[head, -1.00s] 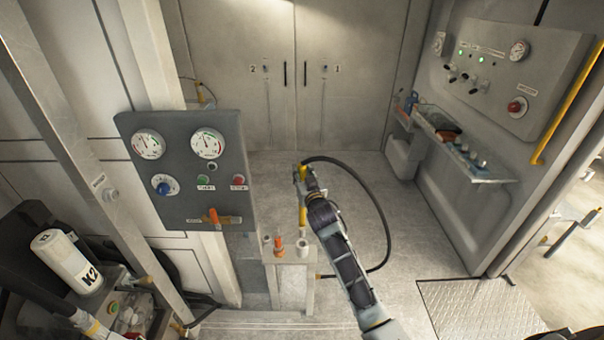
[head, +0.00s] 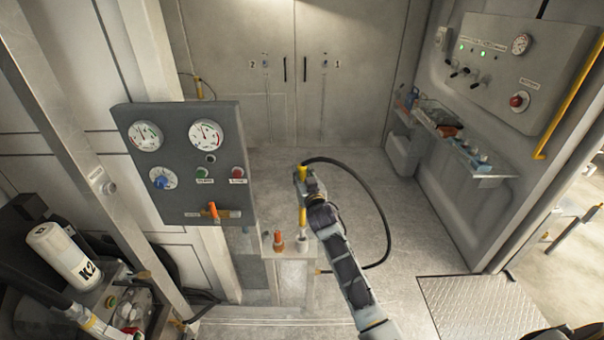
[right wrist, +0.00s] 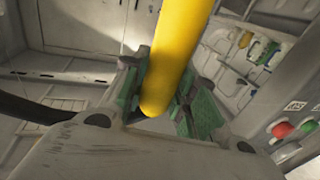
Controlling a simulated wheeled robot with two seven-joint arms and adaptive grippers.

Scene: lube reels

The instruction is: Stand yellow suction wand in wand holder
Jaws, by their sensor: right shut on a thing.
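The yellow suction wand (head: 302,212) is upright in the head view, with a black hose curving from its top. My right gripper (head: 303,182) is shut on its upper part. In the right wrist view the yellow wand (right wrist: 178,55) lies between the green pads of my right gripper (right wrist: 158,92). A white cup-like holder (head: 302,243) stands on a small grey stand. The wand's lower end is at the cup's mouth; I cannot tell whether it is inside or just above.
An orange-topped item (head: 278,241) stands beside the cup on the grey stand (head: 290,275). A gauge panel (head: 185,165) is close on the left. A shelf with small items (head: 455,145) is on the right wall. The hose (head: 388,225) loops over open floor.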

